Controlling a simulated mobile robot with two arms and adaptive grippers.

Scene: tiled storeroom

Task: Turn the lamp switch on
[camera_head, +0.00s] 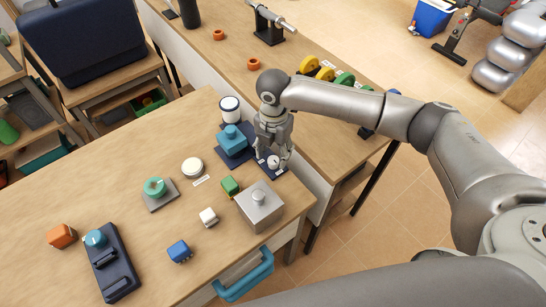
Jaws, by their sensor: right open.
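My right gripper (274,155) points down at the right part of the wooden table, with its fingers apart. Just below and between its fingertips is a small white knob (273,163) on a dark navy base plate, likely the lamp switch. The fingers partly hide it, and I cannot tell whether they touch it or which way it is set. A white cylinder with a dark band (230,109), possibly the lamp, stands behind and left of the gripper. I cannot tell if it is lit. My left gripper is not in view.
Near the gripper are a teal block on a navy base (232,141), a grey box with a knob (260,205), a green block (230,186) and a white round button (193,167). A second bench (225,58) stands behind.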

